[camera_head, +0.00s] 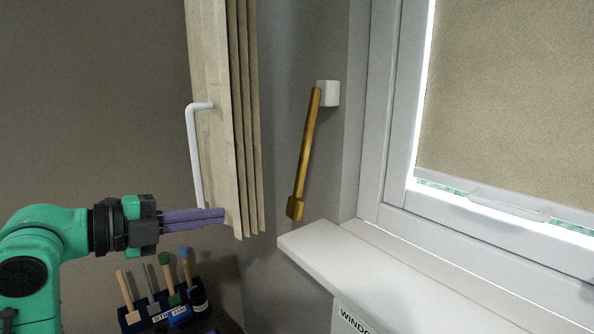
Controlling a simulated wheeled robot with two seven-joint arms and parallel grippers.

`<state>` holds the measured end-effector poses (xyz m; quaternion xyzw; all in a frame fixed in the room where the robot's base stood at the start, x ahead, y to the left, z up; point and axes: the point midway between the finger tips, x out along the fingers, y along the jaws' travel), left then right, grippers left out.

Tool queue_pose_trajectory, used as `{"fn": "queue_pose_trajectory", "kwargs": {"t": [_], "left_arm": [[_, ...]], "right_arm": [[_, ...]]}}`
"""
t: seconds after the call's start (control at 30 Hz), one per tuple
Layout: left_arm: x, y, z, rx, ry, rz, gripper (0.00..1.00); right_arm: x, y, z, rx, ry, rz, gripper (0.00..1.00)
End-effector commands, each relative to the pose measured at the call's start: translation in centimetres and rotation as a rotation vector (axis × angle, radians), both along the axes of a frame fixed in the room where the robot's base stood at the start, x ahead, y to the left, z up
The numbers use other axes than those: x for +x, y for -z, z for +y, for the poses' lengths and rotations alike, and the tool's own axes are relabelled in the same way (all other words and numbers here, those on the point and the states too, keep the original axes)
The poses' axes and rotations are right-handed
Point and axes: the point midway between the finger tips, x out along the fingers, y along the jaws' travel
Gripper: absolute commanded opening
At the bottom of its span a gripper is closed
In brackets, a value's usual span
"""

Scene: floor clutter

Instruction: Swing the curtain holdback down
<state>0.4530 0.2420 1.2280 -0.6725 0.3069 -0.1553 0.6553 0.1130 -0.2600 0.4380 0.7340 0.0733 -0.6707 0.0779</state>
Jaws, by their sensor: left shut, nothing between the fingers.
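The curtain holdback (306,150) is a gold-brown bar hanging from a white wall mount (328,93) beside the window. It points down, its lower end with a small block leaning slightly to the left. The beige pleated curtain (222,100) hangs to its left, with a white bent handle (193,150) on its left side. My left gripper (221,214), with purple fingers, is shut and empty. Its tips appear at the curtain's lower part, left of the holdback's lower end; I cannot tell if they touch the curtain. My right gripper is not in view.
A white window sill (370,275) juts out below and right of the holdback. A dark rack (165,312) with several upright tools stands below my left gripper. A white box (350,318) with partly visible lettering is under the sill. The window blind (510,100) is lowered.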

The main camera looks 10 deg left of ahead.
Motion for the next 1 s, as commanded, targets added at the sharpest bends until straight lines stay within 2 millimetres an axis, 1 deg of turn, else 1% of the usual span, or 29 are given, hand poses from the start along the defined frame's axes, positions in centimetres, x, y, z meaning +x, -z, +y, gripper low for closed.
{"fn": "queue_pose_trajectory", "kwargs": {"t": [0.03, 0.07, 0.17, 0.27, 0.5, 0.7, 0.83, 1.0], "left_arm": [[-1.1, -1.1, -0.4, 0.064, 0.022, -0.029, 0.00], [-1.3, -1.0, -0.6, 0.085, 0.030, -0.038, 0.00], [-0.9, -0.6, -1.2, 0.095, 0.038, -0.040, 0.00], [0.4, -0.4, -2.2, 0.091, 0.039, -0.038, 0.00], [4.4, 0.6, -5.6, 0.087, 0.038, -0.036, 0.00], [7.5, 1.5, -8.1, 0.086, 0.036, -0.035, 0.00], [8.7, 2.1, -9.0, 0.086, 0.035, -0.037, 0.00], [9.1, 2.5, -9.4, 0.089, 0.034, -0.038, 0.00]], "right_arm": [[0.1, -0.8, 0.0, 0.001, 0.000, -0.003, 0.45], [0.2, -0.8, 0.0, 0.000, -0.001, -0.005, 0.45], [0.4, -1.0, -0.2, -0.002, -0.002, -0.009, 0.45], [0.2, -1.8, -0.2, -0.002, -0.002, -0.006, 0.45], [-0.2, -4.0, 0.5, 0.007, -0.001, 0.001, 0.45], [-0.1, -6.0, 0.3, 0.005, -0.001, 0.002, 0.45], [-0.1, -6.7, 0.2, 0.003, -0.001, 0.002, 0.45], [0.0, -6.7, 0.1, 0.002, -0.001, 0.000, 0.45]]}}
